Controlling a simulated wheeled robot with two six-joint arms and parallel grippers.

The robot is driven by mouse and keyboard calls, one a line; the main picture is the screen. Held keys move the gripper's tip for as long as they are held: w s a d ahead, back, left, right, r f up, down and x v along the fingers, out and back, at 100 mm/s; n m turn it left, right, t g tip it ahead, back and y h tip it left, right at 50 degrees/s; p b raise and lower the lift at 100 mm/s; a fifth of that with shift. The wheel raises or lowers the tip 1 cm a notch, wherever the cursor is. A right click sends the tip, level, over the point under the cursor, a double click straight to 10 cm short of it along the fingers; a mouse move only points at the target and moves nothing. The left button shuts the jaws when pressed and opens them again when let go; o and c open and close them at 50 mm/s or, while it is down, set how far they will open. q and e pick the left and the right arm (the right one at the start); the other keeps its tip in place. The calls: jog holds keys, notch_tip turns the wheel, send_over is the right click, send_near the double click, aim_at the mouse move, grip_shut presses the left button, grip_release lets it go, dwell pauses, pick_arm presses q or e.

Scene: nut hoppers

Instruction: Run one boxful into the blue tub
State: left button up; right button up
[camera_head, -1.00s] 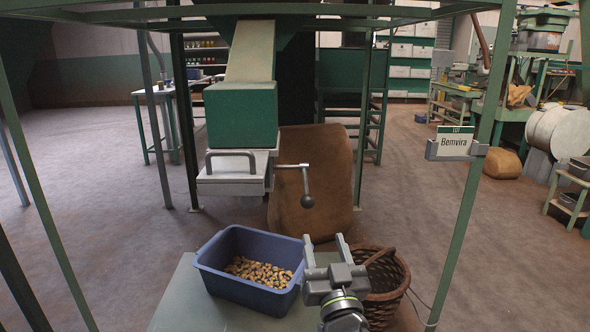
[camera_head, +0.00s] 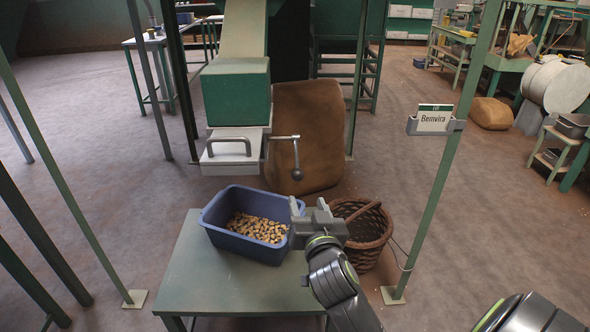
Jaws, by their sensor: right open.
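The blue tub (camera_head: 222,241) stands on a small green table under the hopper, with a layer of nuts (camera_head: 257,228) in its bottom. The green hopper box (camera_head: 236,91) hangs above it, with a pale slide drawer and loop handle (camera_head: 229,148) below. A lever with a dark ball knob (camera_head: 296,174) points down at the box's right side. My right gripper (camera_head: 308,204) is open, at the tub's right rim and below the lever knob; I cannot tell if it touches the tub. My left gripper is not in view.
The green table (camera_head: 190,283) has bare room at its front and left. A wicker basket (camera_head: 368,238) stands right of my right gripper. A brown sack (camera_head: 312,130) stands behind. Green frame posts (camera_head: 437,180) flank the table, one with a "Bemvira" sign (camera_head: 434,119).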

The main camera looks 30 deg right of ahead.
aim_at(299, 180)
jog(key=x, duration=1.2)
jog(key=shift+w+d+b, duration=0.2)
jog(key=shift+w+b, duration=0.1)
jog(key=shift+w, duration=0.05)
jog(key=shift+w+d, duration=0.1)
jog(key=shift+w, duration=0.25)
jog(key=shift+w+d, duration=0.15)
jog(key=shift+w, duration=0.1)
jog(key=c, duration=1)
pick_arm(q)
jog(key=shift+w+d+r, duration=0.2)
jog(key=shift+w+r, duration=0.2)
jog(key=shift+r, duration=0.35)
pick_arm(e)
grip_shut()
